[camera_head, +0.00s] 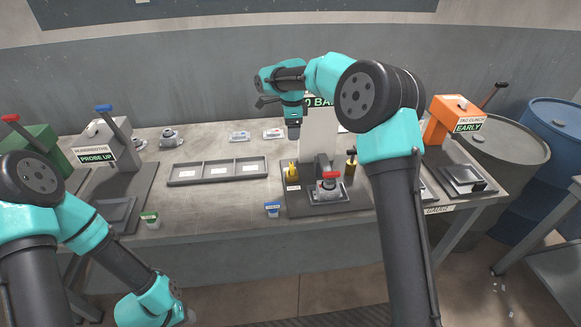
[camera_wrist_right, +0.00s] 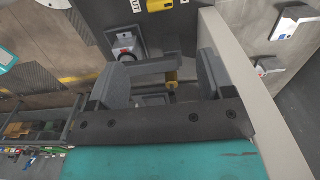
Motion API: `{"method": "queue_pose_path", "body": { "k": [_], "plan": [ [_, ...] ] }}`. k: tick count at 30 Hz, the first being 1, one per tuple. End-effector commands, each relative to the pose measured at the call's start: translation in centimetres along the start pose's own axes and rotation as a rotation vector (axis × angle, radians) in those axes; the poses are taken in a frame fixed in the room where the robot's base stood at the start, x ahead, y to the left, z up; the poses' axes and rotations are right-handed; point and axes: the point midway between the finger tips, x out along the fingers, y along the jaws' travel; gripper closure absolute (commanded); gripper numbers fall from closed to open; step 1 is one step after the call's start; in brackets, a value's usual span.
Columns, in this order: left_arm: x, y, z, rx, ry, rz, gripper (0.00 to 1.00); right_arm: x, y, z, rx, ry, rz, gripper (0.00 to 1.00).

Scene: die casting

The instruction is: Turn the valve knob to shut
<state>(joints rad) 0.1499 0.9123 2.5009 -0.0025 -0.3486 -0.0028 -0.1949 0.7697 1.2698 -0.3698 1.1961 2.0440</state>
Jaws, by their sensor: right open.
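The valve knob is not plainly marked. On the dark station plate (camera_head: 322,206) at the middle right stand a yellow fitting (camera_head: 292,170), a brass cylinder (camera_head: 351,166) and a grey part with a red top (camera_head: 329,180). My right gripper (camera_head: 293,130) is above and behind this plate, in front of the pale upright block, holding nothing. In the right wrist view its two jaws (camera_wrist_right: 166,75) are apart. There the brass cylinder (camera_wrist_right: 172,79) shows between the jaws, the red-topped part (camera_wrist_right: 125,40) is further left, and the yellow fitting (camera_wrist_right: 159,5) is at the top edge.
The pale upright block (camera_head: 318,130) stands close to my right gripper and rises beside the jaws in the wrist view (camera_wrist_right: 235,70). A grey three-part tray (camera_head: 218,182) lies left of the plate. An orange press (camera_head: 441,120) stands to the right.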

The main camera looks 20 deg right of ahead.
Motion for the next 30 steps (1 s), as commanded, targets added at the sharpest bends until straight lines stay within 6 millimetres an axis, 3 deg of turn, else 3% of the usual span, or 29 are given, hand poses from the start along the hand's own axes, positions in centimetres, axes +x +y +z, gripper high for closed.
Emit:
{"method": "queue_pose_path", "body": {
  "k": [8,30],
  "plan": [
    [0.0,0.0,0.0,0.0,0.0,0.0,0.57,3.1,0.1,-0.1,0.0,0.002,0.005,0.26],
    [0.0,0.0,0.0,0.0,0.0,0.0,0.57,15.3,0.0,-0.1,0.001,0.001,0.003,0.26]
  ]
}}
